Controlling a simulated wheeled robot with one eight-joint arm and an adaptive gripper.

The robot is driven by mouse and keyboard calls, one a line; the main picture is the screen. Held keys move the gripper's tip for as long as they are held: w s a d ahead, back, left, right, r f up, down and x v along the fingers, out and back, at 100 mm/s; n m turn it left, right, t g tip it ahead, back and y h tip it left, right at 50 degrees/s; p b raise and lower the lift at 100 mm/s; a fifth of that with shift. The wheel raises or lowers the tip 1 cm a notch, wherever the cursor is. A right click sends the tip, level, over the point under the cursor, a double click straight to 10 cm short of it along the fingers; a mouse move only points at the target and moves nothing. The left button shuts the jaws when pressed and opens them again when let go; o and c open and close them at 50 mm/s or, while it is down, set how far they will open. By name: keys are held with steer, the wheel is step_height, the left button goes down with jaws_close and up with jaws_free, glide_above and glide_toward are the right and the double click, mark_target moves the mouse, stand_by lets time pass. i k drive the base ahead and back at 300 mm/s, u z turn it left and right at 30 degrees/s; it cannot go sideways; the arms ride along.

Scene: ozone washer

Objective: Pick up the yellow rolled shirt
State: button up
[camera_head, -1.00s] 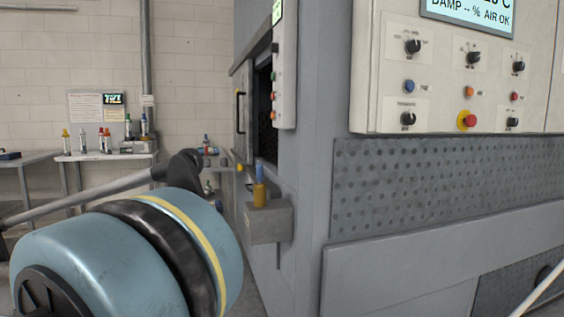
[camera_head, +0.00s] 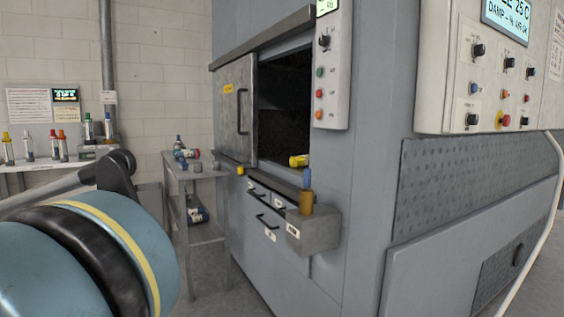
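A small yellow rolled thing (camera_head: 298,161), which looks like the yellow rolled shirt, lies at the sill of the washer's dark opening (camera_head: 285,105). It is small in the picture, and I cannot tell its folds. A blue and black part of my own arm fills the lower left. My gripper is not in view.
A sliding door (camera_head: 238,110) stands left of the opening. A grey box (camera_head: 314,230) holding an upright brass and blue piece (camera_head: 306,195) juts out below it. A small side table (camera_head: 195,180) with bottles stands left of the washer. A control panel (camera_head: 490,75) is at right.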

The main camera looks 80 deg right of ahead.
mark_target(302, 160)
steer(key=i, duration=0.55)
steer(key=z, duration=3.55)
steer(key=i, duration=1.05)
steer(key=u, duration=0.1)
